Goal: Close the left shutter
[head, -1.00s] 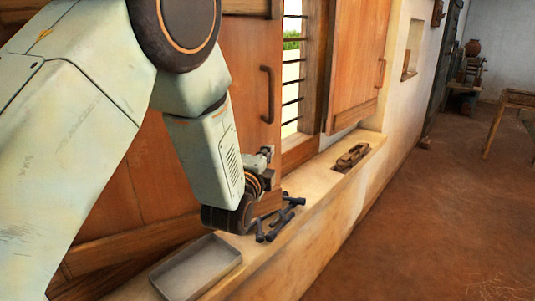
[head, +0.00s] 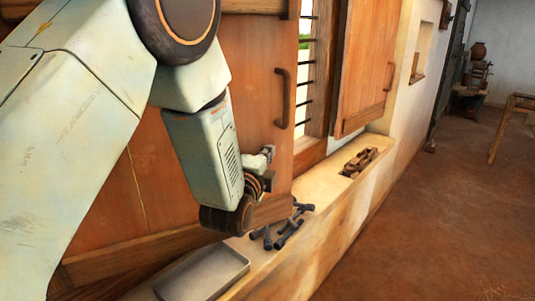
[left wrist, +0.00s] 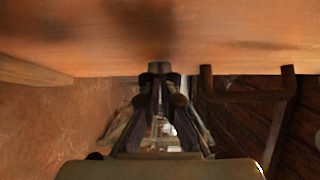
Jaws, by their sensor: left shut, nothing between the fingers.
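The left shutter (head: 235,85) is a wooden panel with a bar handle (head: 284,98). It covers much of the window, and a narrow strip of opening shows past its right edge. In the left wrist view its surface (left wrist: 150,30) fills the top and its handle (left wrist: 248,92) hangs at right. My right gripper is out of view.
The sill (head: 325,190) carries a grey tray (head: 205,272) at the near end and a small wooden object (head: 360,161) farther along. Barred window (head: 307,75) and right shutter (head: 365,65) lie to the right. Open floor (head: 430,220) spreads at right.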

